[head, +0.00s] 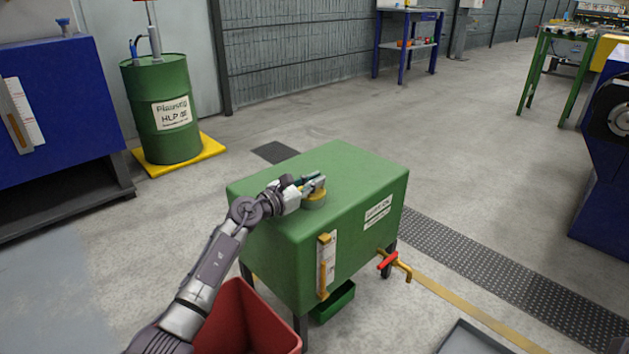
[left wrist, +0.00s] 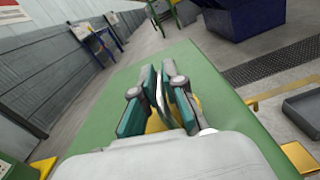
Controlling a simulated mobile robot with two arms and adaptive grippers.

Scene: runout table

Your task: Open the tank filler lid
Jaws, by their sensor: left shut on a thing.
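The green tank (head: 290,232) stands on short legs in the middle of the head view. Its filler lid (head: 314,198), a yellowish round cap on a green neck, sits on the top face. My left gripper (head: 316,184) reaches in from the left at the lid. In the left wrist view the gripper (left wrist: 158,82) has its teal-padded fingers close together on a thin upright grey part of the lid, with yellow (left wrist: 155,122) showing beneath and between them. The fingers hide much of the lid, so how far it is raised is unclear. My right gripper is not in view.
A yellow sight gauge (head: 325,265) and a red-handled tap (head: 388,261) are on the tank's front. A red bin (head: 245,320) stands below my left arm. A green drum (head: 160,110) and blue cabinet (head: 55,110) stand at left. The tank's top is otherwise clear.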

